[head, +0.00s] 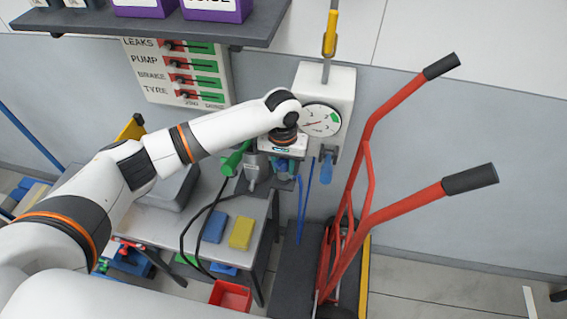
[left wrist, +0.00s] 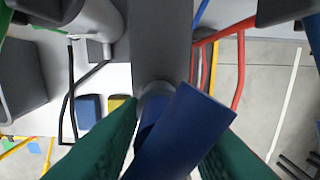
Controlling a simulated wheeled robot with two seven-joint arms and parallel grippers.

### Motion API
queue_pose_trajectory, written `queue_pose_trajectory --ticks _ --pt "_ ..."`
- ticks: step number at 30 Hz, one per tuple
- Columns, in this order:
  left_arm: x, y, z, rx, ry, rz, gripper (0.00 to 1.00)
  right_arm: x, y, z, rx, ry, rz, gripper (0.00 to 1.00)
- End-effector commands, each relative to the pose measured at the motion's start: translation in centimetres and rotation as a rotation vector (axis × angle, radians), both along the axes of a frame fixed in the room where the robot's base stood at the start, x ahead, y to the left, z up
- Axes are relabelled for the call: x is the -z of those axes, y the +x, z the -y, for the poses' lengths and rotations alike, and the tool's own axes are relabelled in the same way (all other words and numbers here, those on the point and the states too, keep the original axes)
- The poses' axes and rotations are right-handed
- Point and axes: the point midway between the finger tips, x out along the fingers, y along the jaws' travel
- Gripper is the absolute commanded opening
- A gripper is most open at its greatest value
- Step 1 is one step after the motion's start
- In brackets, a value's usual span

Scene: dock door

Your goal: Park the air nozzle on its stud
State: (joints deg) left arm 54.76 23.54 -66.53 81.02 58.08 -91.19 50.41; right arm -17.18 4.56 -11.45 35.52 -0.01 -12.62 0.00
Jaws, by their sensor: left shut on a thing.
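My left gripper (head: 283,176) is in front of the white air box (head: 342,85) with the round gauge (head: 320,120), below and left of the gauge. In the left wrist view its dark green fingers (left wrist: 170,150) are shut on a blue piece (left wrist: 182,132), which I take to be the air nozzle. The held piece stands tilted between the fingers and hides what is behind it. In the head view only a little blue shows below the wrist. Another blue part (head: 327,168) hangs under the box, right of my gripper. I cannot make out the stud. My right gripper is out of view.
A red hand truck (head: 365,150) stands close on the right. A grey bench (head: 160,222) on the left carries a green-handled tool (head: 235,158), a blue block (head: 215,227) and a yellow block (head: 241,232). A shelf (head: 150,28) overhangs above. Blue hose (head: 301,215) hangs below the box.

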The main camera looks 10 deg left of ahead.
Motion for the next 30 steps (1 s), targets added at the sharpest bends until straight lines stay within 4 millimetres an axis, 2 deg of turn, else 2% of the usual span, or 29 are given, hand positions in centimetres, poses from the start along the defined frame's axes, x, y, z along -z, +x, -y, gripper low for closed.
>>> queue_pose_trajectory --ticks 14,15,17,25,30 --pt "1.0 0.0 0.0 0.000 -0.001 -0.001 0.04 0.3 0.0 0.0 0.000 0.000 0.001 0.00" --pt "1.0 0.0 0.0 0.000 -0.001 0.000 0.32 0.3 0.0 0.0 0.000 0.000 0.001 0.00" --pt "1.0 0.0 0.0 0.000 -0.001 0.000 0.39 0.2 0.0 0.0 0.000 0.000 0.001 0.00" --pt "0.9 0.0 0.0 0.000 0.000 -0.001 0.39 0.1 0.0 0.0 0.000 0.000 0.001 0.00" --pt "-0.4 0.0 0.0 0.000 0.000 -0.001 0.39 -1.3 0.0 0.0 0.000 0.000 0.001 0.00"
